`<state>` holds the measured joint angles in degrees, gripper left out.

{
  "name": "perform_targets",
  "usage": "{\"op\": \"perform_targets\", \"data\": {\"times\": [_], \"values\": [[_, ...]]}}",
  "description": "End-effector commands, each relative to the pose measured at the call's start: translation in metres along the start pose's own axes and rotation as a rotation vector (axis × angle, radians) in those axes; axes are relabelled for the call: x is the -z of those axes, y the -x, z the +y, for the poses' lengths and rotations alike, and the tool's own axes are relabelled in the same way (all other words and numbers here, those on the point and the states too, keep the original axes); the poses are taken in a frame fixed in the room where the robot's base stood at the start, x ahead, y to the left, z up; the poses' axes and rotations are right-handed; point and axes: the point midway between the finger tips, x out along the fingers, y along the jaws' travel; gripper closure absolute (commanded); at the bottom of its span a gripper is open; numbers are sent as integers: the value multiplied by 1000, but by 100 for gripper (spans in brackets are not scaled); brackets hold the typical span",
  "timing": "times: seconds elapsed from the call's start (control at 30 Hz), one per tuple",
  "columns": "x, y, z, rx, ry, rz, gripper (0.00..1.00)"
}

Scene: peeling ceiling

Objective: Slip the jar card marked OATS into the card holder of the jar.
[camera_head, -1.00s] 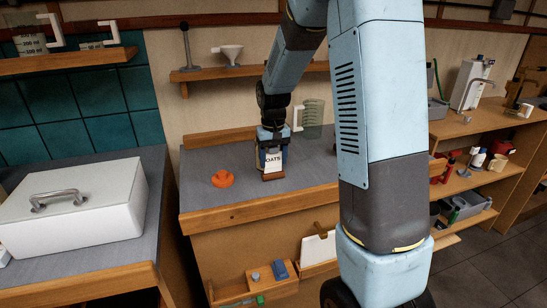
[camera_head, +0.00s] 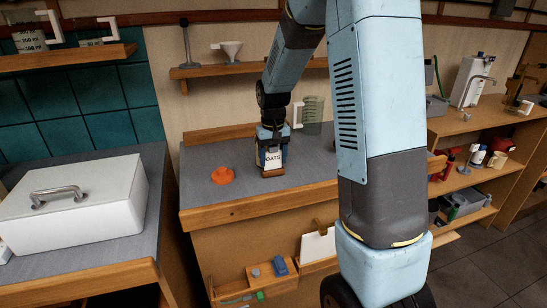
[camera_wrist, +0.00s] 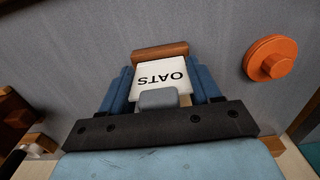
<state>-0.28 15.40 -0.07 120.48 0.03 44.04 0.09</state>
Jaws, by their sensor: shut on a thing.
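The white card marked OATS (camera_wrist: 158,78) is between the two blue fingers of my gripper (camera_wrist: 162,98), which is shut on it. The lettering is upside down in the wrist view. In the head view my gripper (camera_head: 272,148) points down over the grey bench, with the card (camera_head: 273,159) facing the camera. A brown wooden strip (camera_wrist: 160,50) lies along the card's far edge in the wrist view and at its lower edge in the head view. I cannot tell whether they are joined. I cannot make out the jar or its holder.
An orange knobbed disc (camera_head: 222,175) lies on the grey bench (camera_head: 205,203) left of my gripper. A clear jug (camera_head: 313,110) stands behind on the right. A shelf (camera_head: 205,72) with a funnel (camera_head: 230,51) is above. A white lidded box (camera_head: 75,205) sits on the left bench.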

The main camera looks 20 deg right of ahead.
Motion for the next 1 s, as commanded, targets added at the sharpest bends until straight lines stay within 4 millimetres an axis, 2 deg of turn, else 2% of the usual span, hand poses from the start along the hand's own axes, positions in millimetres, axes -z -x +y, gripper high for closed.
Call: {"op": "perform_targets", "data": {"times": [0.17, 0.2, 0.37, 0.4, 0.67, 1.0], "values": [[-1, -2, 0, 0, 0, -5, 91], [-1, -3, 0, 0, 0, -5, 98], [-2, -3, 0, 0, 0, -6, 100], [-2, -3, 0, 0, 0, -6, 34], [-2, -3, 0, 0, 0, -6, 9], [-1, 1, 0, 0, 0, -4, 8]]}}
